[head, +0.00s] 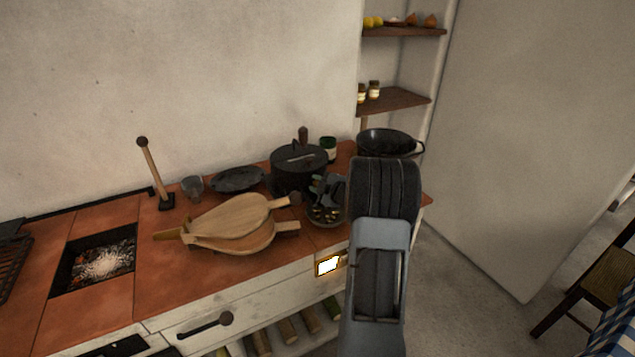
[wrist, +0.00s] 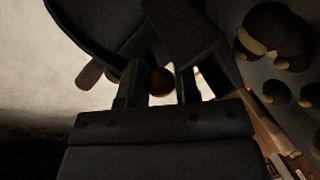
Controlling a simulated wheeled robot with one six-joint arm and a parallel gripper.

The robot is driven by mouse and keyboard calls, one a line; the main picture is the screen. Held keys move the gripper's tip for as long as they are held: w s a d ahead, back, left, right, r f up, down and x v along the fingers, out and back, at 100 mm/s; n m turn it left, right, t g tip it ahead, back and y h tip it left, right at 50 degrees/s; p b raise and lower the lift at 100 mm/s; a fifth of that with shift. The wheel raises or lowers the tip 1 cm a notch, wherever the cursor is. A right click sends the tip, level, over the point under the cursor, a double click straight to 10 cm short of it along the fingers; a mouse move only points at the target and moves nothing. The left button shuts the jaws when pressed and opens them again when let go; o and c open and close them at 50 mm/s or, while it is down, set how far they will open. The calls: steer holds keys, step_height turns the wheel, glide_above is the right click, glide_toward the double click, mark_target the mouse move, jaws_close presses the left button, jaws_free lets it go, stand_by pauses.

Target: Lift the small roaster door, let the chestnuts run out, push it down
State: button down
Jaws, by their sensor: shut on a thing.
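The dark roaster (head: 300,167) stands at the back right of the tiled counter, with a wooden handle on top. My gripper (head: 322,188) is at its front right side. In the wrist view my gripper (wrist: 159,86) has its fingers on either side of a small round brown knob (wrist: 160,80), close to the dark roaster wall. I take the knob as the small door's; the door itself is mostly hidden, and I cannot tell how far it is raised. Several chestnuts (head: 324,216) lie in a bowl (head: 342,222) just below; chestnuts also show in the wrist view (wrist: 278,32).
Wooden bellows (head: 233,222) lie left of the bowl. A dark pan (head: 238,179), a grey cup (head: 193,188) and a wooden-handled tool (head: 153,172) stand behind. A black pan (head: 387,142) is at the right end. A glowing ember pit (head: 100,260) is at left.

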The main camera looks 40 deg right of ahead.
steer(key=c, duration=1.1)
jaws_free()
steer(key=shift+a+f, duration=0.15)
steer(key=shift+f, duration=0.3)
steer(key=shift+c, duration=0.2)
steer(key=shift+r, duration=0.1)
steer(key=p+v, duration=0.1)
steer(key=v, duration=1.3)
steer(key=shift+p, duration=0.3)
steer(key=shift+w, duration=0.15)
